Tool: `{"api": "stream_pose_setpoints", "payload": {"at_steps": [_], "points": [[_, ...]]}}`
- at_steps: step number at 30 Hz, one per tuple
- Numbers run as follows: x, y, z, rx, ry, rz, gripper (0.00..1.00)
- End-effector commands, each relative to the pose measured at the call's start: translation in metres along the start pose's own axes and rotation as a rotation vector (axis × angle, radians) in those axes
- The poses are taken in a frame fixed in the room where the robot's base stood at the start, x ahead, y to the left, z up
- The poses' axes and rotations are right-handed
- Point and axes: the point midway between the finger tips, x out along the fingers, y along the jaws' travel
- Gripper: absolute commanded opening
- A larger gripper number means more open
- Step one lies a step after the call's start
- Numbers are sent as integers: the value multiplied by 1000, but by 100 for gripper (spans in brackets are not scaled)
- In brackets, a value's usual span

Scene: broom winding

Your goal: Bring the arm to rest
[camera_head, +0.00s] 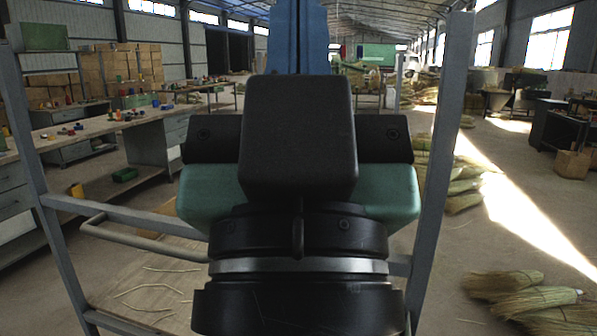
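My gripper (300,170) fills the middle of the view, seen from behind. Its black wrist with a silver ring is at the bottom, with a black box, a dark crossbar and teal housing above. A blue upright part (298,38) with a seam down its middle rises behind the black box to the top edge. I cannot tell whether it belongs to the gripper. The fingertips are not clearly visible, so I cannot tell whether the gripper is open or holds anything.
A grey metal frame (440,170) stands around my arm, with posts left and right and a board (150,285) strewn with straw below. Workbenches (100,125) line the left. Broom-straw bundles (530,300) lie on the right floor. The sunlit aisle at right is partly clear.

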Motion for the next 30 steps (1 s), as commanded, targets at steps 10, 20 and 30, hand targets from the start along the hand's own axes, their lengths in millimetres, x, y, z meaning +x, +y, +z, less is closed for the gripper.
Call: {"api": "stream_pose_setpoints", "payload": {"at_steps": [10,20,30], "points": [[90,0,-85,0,0,-1,0],[146,0,-138,1,0,-1,0],[152,0,-144,1,0,-1,0]]}}
